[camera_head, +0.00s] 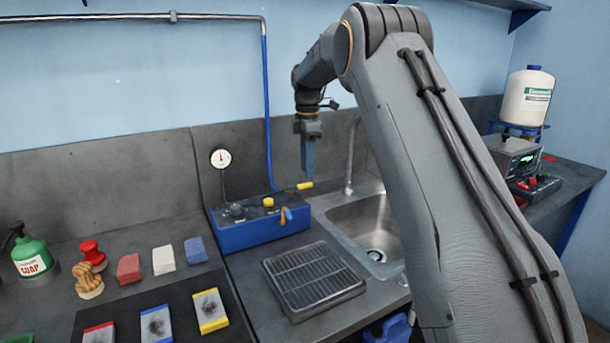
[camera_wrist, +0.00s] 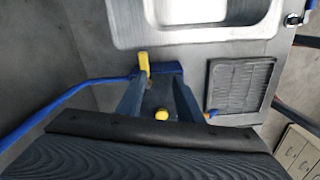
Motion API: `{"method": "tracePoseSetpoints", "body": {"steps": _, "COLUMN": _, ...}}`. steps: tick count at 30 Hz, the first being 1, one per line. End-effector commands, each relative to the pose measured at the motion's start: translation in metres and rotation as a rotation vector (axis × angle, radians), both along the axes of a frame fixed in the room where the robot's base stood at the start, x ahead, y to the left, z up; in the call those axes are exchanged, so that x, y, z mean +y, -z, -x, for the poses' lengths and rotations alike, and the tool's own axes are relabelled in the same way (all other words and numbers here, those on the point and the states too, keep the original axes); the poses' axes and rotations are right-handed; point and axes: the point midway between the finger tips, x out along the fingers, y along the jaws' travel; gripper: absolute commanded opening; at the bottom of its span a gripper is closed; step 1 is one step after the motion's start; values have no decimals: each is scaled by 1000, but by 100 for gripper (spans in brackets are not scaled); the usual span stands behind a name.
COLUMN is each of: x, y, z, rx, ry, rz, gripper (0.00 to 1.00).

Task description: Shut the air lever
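A blue box (camera_head: 245,236) with a pressure gauge (camera_head: 221,158) stands on the bench, left of the sink. A lever with a yellow grip (camera_head: 305,186) sticks out at its back right, by the blue air hose; I take it for the air lever. My gripper (camera_head: 308,178) points down just above this grip. In the wrist view my gripper's two blue fingers (camera_wrist: 157,82) are apart, with the yellow lever grip (camera_wrist: 144,62) near the left fingertip. Whether they touch cannot be told. A yellow knob (camera_wrist: 162,114) shows between the fingers.
The sink (camera_head: 365,225) lies right of the box, with a tap (camera_head: 351,160). A black grated tray (camera_head: 312,280) lies in front. A blue hose (camera_head: 267,110) rises behind the box. Soap, stamps and coloured blocks stand at left.

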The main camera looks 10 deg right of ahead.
Motion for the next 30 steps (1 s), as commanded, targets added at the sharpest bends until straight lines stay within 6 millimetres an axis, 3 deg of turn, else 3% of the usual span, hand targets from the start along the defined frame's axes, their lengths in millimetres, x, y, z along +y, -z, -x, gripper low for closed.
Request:
{"method": "tracePoseSetpoints", "body": {"steps": 4, "x": -2, "y": -11, "z": -22, "rx": 4, "ry": -155, "rz": 1, "gripper": 33}}
{"method": "tracePoseSetpoints", "body": {"steps": 11, "x": -3, "y": -12, "z": -29, "rx": 8, "ry": -235, "rz": 1, "gripper": 33}}
{"method": "tracePoseSetpoints", "body": {"steps": 24, "x": -3, "y": 48, "z": -28, "rx": 9, "ry": -233, "rz": 1, "gripper": 33}}
{"method": "tracePoseSetpoints", "body": {"steps": 30, "x": -3, "y": 61, "z": -28, "rx": 7, "ry": -232, "rz": 0, "gripper": 33}}
